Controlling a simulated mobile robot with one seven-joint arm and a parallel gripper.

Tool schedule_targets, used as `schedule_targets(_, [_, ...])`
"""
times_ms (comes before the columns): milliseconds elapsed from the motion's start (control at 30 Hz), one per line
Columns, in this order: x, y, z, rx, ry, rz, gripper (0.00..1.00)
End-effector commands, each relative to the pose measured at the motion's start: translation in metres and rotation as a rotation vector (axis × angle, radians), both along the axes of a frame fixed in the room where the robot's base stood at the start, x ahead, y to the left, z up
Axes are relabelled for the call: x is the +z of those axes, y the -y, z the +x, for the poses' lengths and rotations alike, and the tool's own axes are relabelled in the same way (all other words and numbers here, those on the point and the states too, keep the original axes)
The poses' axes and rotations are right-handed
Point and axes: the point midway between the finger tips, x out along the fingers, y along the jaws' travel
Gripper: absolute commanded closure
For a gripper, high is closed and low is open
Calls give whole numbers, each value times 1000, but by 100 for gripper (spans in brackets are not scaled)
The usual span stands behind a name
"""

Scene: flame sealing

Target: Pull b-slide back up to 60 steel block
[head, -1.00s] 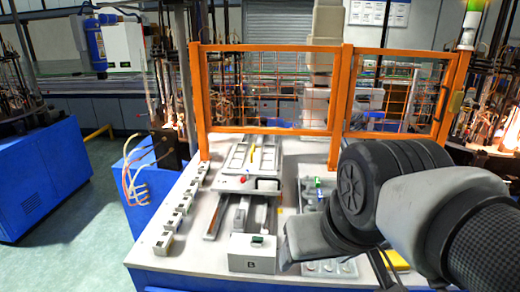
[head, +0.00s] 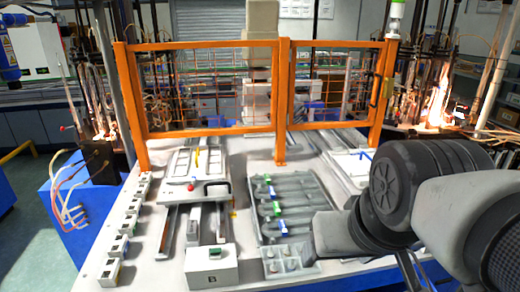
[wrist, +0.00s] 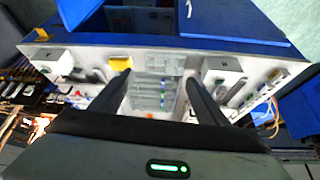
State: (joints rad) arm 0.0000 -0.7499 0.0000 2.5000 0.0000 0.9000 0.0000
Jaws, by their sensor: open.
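The b-slide (head: 180,196) is a pale plate on rails at the left of the table, with a black handle and a red knob at its front edge. Its rails run forward to a white box marked B (head: 203,270) with a green switch on top. Several small pale blocks (head: 118,248) line the table's left edge; their numbers are too small to read, so I cannot tell which is 60. My gripper (wrist: 158,82) is open and empty in the wrist view, above the table and apart from the slide. Its fingers are not visible in the head view.
A grey tray (head: 262,228) with coloured-ended parts lies right of the slide. A second slide (head: 352,165) is farther right, partly behind my arm. An orange mesh fence (head: 208,128) stands across the table's back. White boxes (wrist: 222,68) and a yellow item (wrist: 120,63) show in the wrist view.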

Motion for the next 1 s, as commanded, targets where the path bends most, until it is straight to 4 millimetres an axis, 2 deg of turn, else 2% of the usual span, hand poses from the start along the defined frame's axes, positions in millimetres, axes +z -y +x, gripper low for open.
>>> schedule_targets(133, [0, 0, 0, 0, 0, 0, 32])
schedule_targets(267, [-2, 4, 9, 9, 18, -22, 52])
schedule_targets(333, [-4, 13, 32, 34, 62, -78, 64])
schedule_targets(367, [-5, 19, 47, 54, 91, -116, 69])
schedule_targets(400, [-5, 27, 71, 90, 140, -179, 72])
schedule_targets(467, [-4, 38, 117, 169, 228, -293, 72])
schedule_targets(500, [-3, 42, 151, 237, 294, -379, 72])
schedule_targets(567, [-2, 42, 202, 360, 398, -504, 72])
schedule_targets(600, [-2, 37, 235, 451, 468, -582, 72])
schedule_targets(667, [-7, 23, 280, 596, 572, -683, 72])
schedule_targets(700, [-14, 9, 306, 699, 642, -743, 72])
schedule_targets(767, [-30, -16, 340, 859, 750, -815, 72])
schedule_targets(800, [-43, -34, 357, 967, 823, -851, 72])
schedule_targets(900, [-83, -80, 381, 1213, 1002, -895, 72])
schedule_targets(1000, [-118, -115, 384, 1401, 1158, -888, 72])
